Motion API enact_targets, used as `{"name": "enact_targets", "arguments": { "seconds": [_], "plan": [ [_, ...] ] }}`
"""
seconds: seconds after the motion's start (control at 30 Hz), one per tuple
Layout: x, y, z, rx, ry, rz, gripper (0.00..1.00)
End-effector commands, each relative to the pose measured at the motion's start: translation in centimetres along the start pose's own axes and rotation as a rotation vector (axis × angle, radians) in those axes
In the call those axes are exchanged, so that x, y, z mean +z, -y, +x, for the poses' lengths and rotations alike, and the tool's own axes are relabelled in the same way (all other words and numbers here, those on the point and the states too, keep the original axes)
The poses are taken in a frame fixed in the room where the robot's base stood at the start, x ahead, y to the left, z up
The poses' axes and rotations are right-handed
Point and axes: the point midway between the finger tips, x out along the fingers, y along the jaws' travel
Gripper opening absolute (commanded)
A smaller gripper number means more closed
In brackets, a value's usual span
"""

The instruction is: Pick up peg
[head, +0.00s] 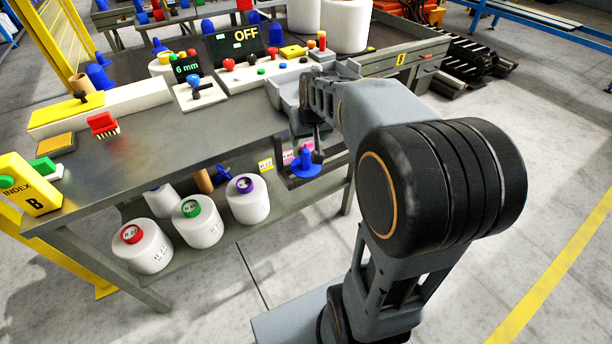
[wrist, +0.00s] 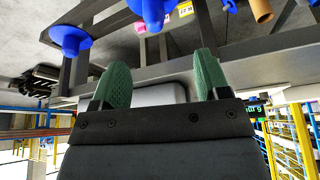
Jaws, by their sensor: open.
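A blue peg (head: 306,163) with a round flange stands upright on a dark bracket at the right end of the workbench, in the head view. My gripper (head: 318,150) is right beside it, partly hidden by my own arm. In the wrist view, my gripper (wrist: 162,78) has its two green fingers apart with nothing between them. A flanged blue peg (wrist: 70,38) shows at the upper left, and another blue piece (wrist: 150,12) is cut off by the top edge. Both lie beyond the fingertips.
The grey workbench (head: 150,150) has a control panel (head: 270,75) at its back. Floor to the right is clear.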

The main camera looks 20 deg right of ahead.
Motion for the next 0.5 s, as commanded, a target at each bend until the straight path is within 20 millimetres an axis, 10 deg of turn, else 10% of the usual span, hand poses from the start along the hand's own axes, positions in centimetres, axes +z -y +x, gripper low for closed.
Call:
{"name": "enact_targets", "arguments": {
  "seconds": [0.5],
  "plan": [
    [-0.2,-0.5,8.7,0.003,-0.002,0.006,0.69]
  ]
}}
